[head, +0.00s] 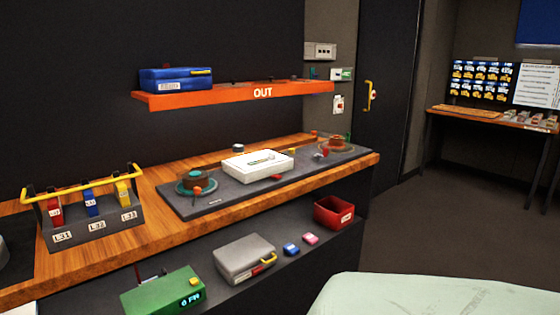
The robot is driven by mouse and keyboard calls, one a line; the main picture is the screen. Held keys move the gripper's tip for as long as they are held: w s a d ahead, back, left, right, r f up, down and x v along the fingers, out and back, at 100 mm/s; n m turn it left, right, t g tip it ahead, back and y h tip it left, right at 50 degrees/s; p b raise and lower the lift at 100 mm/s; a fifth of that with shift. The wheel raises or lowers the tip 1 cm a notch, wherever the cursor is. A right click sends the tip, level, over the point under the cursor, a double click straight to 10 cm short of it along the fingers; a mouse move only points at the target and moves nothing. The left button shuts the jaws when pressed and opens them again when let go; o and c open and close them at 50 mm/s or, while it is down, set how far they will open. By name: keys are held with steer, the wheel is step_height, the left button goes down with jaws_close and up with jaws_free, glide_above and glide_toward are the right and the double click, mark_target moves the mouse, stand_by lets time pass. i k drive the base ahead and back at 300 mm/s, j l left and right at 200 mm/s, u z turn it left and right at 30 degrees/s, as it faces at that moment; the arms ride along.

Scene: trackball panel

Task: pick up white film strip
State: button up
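I cannot make out a white film strip for certain in the head view. A white box (258,167) lies on the dark mat (226,201) on the wooden bench. A small pale item (264,160) shows on the box's top, too small to identify. A reel-like device (196,182) with a teal base stands to the left of the box. A similar one (336,145) stands to the right. My gripper is not in view.
An orange OUT shelf (232,95) holds a blue case (176,79). A rack (92,212) with a yellow handle stands left on the bench (153,177). Below are a green device (160,290), grey case (243,258) and red bin (333,212). Open floor (440,225) lies right.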

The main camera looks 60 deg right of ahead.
mark_target(272, 156)
steer(key=z, duration=1.8)
